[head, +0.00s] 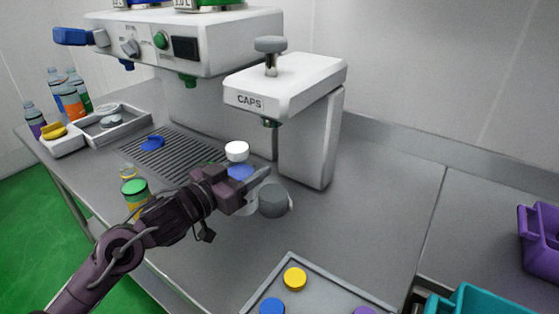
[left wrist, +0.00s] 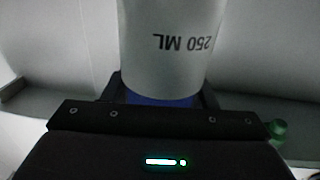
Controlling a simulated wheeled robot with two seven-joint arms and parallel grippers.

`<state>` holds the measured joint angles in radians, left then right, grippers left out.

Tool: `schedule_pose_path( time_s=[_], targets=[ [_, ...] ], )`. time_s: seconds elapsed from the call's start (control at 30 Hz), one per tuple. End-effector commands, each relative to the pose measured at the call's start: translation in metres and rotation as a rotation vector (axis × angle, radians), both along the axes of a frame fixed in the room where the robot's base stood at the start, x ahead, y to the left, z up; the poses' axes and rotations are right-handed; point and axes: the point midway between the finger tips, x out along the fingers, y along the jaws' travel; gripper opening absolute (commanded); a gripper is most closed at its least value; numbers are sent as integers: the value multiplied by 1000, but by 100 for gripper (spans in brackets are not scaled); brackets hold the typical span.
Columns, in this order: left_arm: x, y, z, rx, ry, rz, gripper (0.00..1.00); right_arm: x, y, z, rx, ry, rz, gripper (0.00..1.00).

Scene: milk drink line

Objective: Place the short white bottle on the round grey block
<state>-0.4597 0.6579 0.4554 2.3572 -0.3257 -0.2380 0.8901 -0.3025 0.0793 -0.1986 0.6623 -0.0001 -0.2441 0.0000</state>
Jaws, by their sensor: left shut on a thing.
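The short white bottle (head: 237,151) is held in my left gripper (head: 250,182), which is shut on it. In the head view its white top shows above the gripper, with a blue part below. In the left wrist view the bottle (left wrist: 170,45) shows white with "250 ML" upside down and a blue band between the fingers. My right gripper is not in view.
The CAPS machine (head: 290,80) stands behind the block, its plunger above. A drain grate (head: 170,155) with a blue cap lies left. A tray (head: 320,285) with coloured caps is in front. The table right of the block is clear.

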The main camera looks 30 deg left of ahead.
Motion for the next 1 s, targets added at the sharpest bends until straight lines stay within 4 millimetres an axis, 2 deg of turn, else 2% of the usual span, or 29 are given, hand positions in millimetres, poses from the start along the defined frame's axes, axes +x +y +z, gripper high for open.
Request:
schedule_pose_path(
  time_s=[0.1, 0.3, 0.53, 0.83, 1.0],
  targets=[
    [25, -5, 4, 1, -8, -1, 22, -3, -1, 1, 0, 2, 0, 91],
    [53, -12, 3, 0, -4, 1, 22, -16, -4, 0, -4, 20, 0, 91],
    [66, -15, 2, 2, -3, 2, 22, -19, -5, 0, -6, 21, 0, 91],
    [95, -23, 2, 1, -3, 1, 22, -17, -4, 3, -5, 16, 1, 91],
    [95, -23, -13, 2, 1, 1, 22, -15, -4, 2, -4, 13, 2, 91]
  ],
)
